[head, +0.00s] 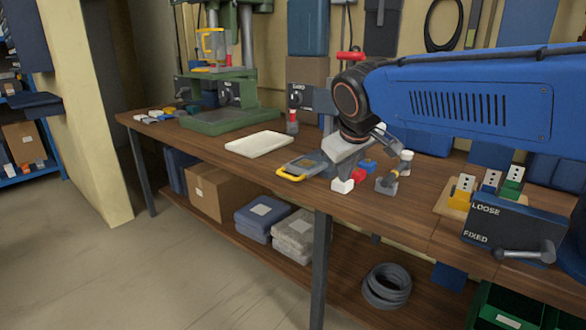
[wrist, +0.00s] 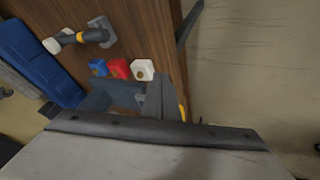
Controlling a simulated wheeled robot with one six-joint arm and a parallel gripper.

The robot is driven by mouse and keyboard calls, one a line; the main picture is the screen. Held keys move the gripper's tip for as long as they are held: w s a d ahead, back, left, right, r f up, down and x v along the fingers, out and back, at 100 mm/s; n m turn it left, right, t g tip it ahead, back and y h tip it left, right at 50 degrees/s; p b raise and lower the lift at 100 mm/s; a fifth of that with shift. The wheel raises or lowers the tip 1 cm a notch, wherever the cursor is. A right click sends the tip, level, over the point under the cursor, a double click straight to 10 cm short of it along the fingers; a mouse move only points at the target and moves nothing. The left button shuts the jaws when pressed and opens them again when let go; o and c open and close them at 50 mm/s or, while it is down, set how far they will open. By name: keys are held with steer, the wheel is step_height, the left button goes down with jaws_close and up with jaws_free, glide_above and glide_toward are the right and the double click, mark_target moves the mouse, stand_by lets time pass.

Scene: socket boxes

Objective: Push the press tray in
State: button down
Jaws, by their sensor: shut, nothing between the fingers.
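The press tray (head: 302,166) is a flat grey tray with a yellow handle at its front left, near the front edge of the workbench in the head view. In the wrist view only a sliver of yellow (wrist: 182,112) shows beside my gripper, and the rest is hidden. My gripper (head: 337,164) is shut and empty, pointing down at the right end of the tray. I cannot tell whether it touches the tray. It also shows in the wrist view (wrist: 155,95).
White (head: 342,186), red (head: 358,176) and blue (head: 367,165) blocks sit close right of my gripper. A grey-based fitting (head: 386,185) stands beyond them. A white tray (head: 259,144) lies to the left, before a green press (head: 230,120). A LOOSE/FIXED box (head: 510,232) stands far right.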

steer(key=n+t, duration=0.1)
steer(key=n, duration=0.1)
glide_toward(294, 168)
steer(key=s+r, duration=0.2)
steer(key=s, duration=0.3)
steer(key=shift+y, duration=0.3)
steer(key=x, duration=1)
steer(key=shift+w+d+r, duration=0.15)
steer(key=shift+w+d, duration=0.05)
steer(key=shift+d, duration=0.05)
steer(key=w+d, duration=0.2)
steer(key=w, duration=0.1)
steer(key=w+d, duration=0.3)
steer(key=w, duration=0.1)
steer(key=w+d, duration=0.3)
steer(key=shift+w, duration=0.15)
steer(key=shift+r, duration=0.1)
steer(key=shift+w+d, duration=0.1)
steer(key=shift+r, duration=0.15)
